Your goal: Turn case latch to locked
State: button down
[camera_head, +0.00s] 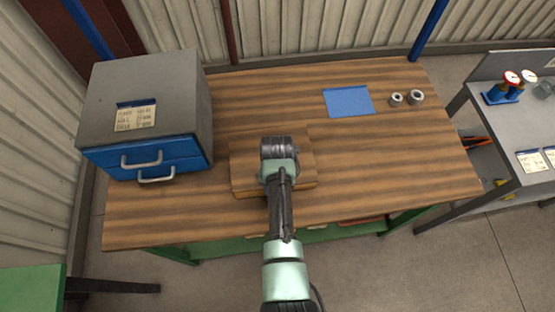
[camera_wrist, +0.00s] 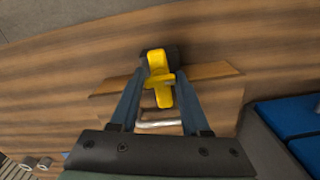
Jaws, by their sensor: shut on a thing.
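A wooden case (camera_head: 243,166) lies on the workbench; my arm covers much of it in the head view. It also shows in the wrist view (camera_wrist: 218,94). A yellow latch (camera_wrist: 159,88) with a dark part behind it is on the case, between my fingers in the wrist view. My gripper (camera_wrist: 158,76) is shut on the latch, with one finger on each side. A grey bar handle (camera_wrist: 160,127) shows nearer the wrist camera. In the head view the latch and fingertips are hidden under my wrist. I cannot tell the latch's locked marking.
The wooden workbench (camera_head: 390,190) has free room right of the case. A grey cabinet with blue drawers (camera_head: 150,120) stands at the left. A blue sheet (camera_head: 348,101) and two metal nuts (camera_head: 406,98) lie at the back right. A grey table (camera_head: 500,130) stands farther right.

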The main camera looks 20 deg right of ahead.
jog(key=shift+w+r, duration=0.15)
jog(key=shift+w, duration=0.05)
jog(key=c, duration=0.7)
grip_release()
jog(key=shift+o, duration=0.4)
jog(key=shift+s+a, duration=0.1)
notch_tip(320, 180, up, 13)
jog(key=b, duration=0.1)
